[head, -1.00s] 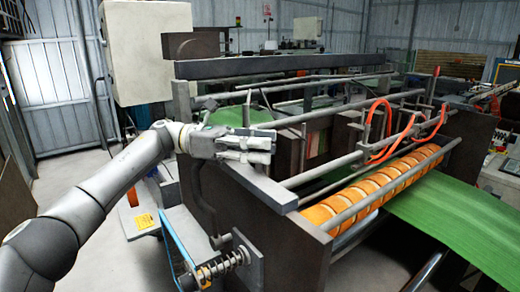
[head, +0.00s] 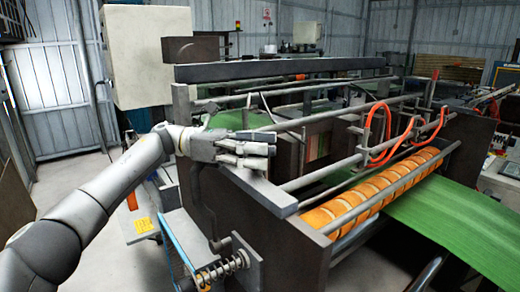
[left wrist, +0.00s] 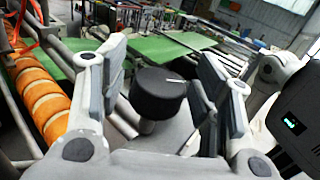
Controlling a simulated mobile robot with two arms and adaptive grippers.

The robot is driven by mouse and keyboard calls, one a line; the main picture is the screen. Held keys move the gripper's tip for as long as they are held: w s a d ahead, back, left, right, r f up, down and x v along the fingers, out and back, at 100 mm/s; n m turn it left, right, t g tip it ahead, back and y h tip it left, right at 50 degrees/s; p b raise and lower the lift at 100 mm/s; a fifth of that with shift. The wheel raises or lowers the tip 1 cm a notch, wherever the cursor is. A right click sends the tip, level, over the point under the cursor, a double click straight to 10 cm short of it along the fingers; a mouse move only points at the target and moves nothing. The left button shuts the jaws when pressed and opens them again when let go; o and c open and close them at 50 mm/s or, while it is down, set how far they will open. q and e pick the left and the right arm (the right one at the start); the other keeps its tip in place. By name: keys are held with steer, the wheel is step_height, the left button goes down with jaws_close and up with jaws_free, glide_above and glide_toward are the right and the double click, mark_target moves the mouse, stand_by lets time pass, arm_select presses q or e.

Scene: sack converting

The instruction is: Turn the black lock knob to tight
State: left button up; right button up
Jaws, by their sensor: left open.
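The black lock knob (left wrist: 159,91) shows in the left wrist view as a short dark cylinder with a white line on its top. It stands on a thinner grey stem. My left gripper (left wrist: 163,76) is open, with one finger pad on each side of the knob. Gaps show between the pads and the knob, so it is not gripped. In the head view my left gripper (head: 262,149) is over the near left side frame of the machine, and I cannot make out the knob there. My right gripper is in neither view.
An orange-banded roller (head: 380,190) and green sheet (head: 455,215) lie to the right. Orange hoses (head: 378,135) loop above the roller. A dark crossbeam (head: 280,66) spans the machine behind my gripper. A spring-loaded rod (head: 222,268) sticks out below.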

arm_select(q)
steer(key=shift+a, duration=0.1)
steer(key=v, duration=0.7)
steer(key=shift+w+a, duration=0.1)
steer(key=shift+a, duration=0.05)
